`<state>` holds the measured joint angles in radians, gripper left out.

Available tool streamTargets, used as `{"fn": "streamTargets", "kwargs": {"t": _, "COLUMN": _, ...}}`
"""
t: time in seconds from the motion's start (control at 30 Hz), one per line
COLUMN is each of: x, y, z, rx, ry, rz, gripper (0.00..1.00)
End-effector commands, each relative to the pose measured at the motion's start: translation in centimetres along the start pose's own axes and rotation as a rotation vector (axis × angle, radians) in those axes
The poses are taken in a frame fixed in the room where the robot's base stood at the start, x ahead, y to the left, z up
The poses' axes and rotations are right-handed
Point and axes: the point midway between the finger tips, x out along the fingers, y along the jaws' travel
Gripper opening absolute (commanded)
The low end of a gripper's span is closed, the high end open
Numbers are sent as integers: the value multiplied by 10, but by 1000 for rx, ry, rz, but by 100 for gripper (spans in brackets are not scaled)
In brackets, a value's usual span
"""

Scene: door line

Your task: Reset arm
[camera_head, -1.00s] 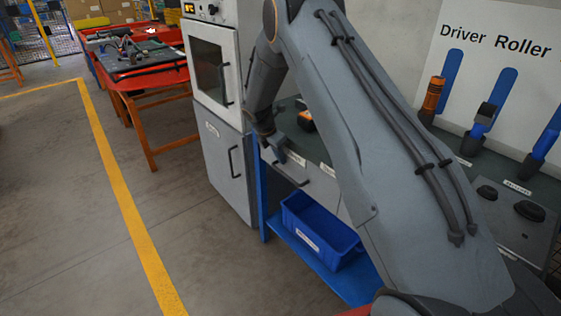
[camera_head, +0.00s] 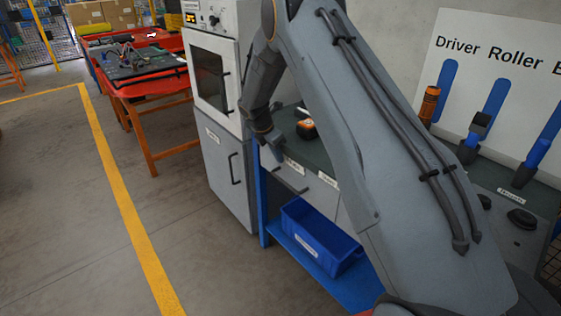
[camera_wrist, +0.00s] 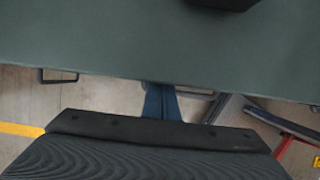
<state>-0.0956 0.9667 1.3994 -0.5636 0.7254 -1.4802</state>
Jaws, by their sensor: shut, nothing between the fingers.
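My gripper (camera_head: 277,150) is at the end of my grey arm, in front of the workbench near its drawers. Its fingers are small and partly hard to make out in the head view. It is shut and holds nothing. In the wrist view the closed blue-grey fingers (camera_wrist: 161,102) show just beyond the dark gripper body, near the edge of the green bench top (camera_wrist: 120,45).
A grey cabinet with an oven-like door (camera_head: 212,72) stands left of the bench. A blue bin (camera_head: 318,238) sits on the blue lower shelf. An orange-black item (camera_head: 306,128) lies on the bench. Tools stand at the right. A red table (camera_head: 140,78) is far left; floor between is clear.

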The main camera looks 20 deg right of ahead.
Motion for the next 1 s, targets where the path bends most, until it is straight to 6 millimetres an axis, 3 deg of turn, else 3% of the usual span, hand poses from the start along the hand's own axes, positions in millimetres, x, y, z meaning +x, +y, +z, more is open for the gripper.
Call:
{"fn": "streamTargets", "kwargs": {"t": 0.03, "x": -16, "y": 1, "z": 0, "rx": -2, "ry": 0, "rz": 3, "gripper": 0}}
{"fn": "streamTargets", "kwargs": {"t": 0.1, "x": -29, "y": 2, "z": -2, "rx": -3, "ry": 1, "rz": 3, "gripper": 0}}
{"fn": "streamTargets", "kwargs": {"t": 0.33, "x": -55, "y": -1, "z": -4, "rx": 14, "ry": 8, "rz": -2, "gripper": 0}}
{"fn": "streamTargets", "kwargs": {"t": 0.47, "x": -69, "y": -18, "z": -5, "rx": 122, "ry": 34, "rz": -4, "gripper": 0}}
{"fn": "streamTargets", "kwargs": {"t": 0.67, "x": -109, "y": -78, "z": -13, "rx": 480, "ry": 115, "rz": -25, "gripper": 0}}
{"fn": "streamTargets", "kwargs": {"t": 1.0, "x": -171, "y": -202, "z": -46, "rx": 1156, "ry": 233, "rz": -115, "gripper": 0}}
